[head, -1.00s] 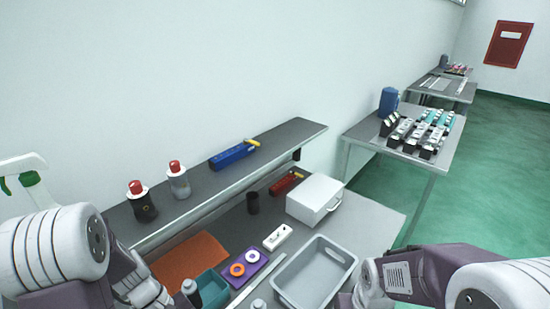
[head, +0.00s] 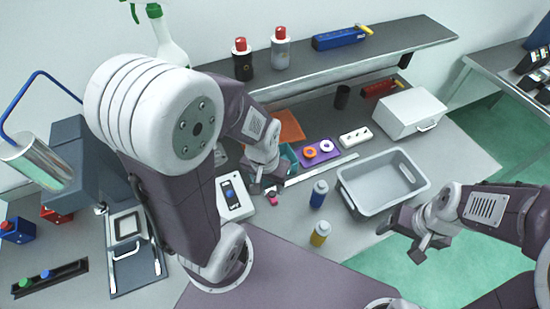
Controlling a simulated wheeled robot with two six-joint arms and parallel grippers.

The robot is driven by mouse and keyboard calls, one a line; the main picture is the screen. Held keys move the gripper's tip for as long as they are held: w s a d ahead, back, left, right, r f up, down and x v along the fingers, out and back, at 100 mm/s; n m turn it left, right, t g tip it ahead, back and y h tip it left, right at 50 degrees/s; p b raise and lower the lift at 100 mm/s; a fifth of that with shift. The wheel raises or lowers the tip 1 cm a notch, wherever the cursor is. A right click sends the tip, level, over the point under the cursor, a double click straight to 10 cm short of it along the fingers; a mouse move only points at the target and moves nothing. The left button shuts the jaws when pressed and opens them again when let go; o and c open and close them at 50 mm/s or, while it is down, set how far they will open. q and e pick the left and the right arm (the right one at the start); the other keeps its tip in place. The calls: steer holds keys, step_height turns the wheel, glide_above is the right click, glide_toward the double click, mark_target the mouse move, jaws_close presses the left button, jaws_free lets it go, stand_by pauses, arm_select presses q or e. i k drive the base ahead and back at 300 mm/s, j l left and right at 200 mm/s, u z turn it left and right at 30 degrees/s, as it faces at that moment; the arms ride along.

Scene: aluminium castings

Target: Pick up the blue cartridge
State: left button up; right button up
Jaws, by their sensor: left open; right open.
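The blue cartridge (head: 318,194), a small upright cylinder with a grey top, stands on the grey bench in the head view, left of the grey tray. A similar yellow cartridge (head: 320,234) stands in front of it, nearer me. My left gripper (head: 264,190) is open, left of the blue cartridge and apart from it. A small pink item (head: 272,199) shows at its fingertips; I cannot tell whether they touch. My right gripper (head: 400,243) is open and empty, to the right of both cartridges and in front of the tray.
The grey tray (head: 347,196) is empty. Behind are a purple block with rings (head: 327,158), a white block (head: 355,136), a teal bin (head: 291,154) partly hidden by my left arm, and a white box (head: 408,112). A white device (head: 234,197) lies left. A shelf (head: 400,42) runs behind.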

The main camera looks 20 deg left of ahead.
mark_target(321, 189)
steer(key=k+j+u, duration=0.1)
steer(key=u, duration=0.35)
steer(key=j+u, duration=0.45)
steer(key=k+l, duration=0.05)
steer(key=l, duration=0.05)
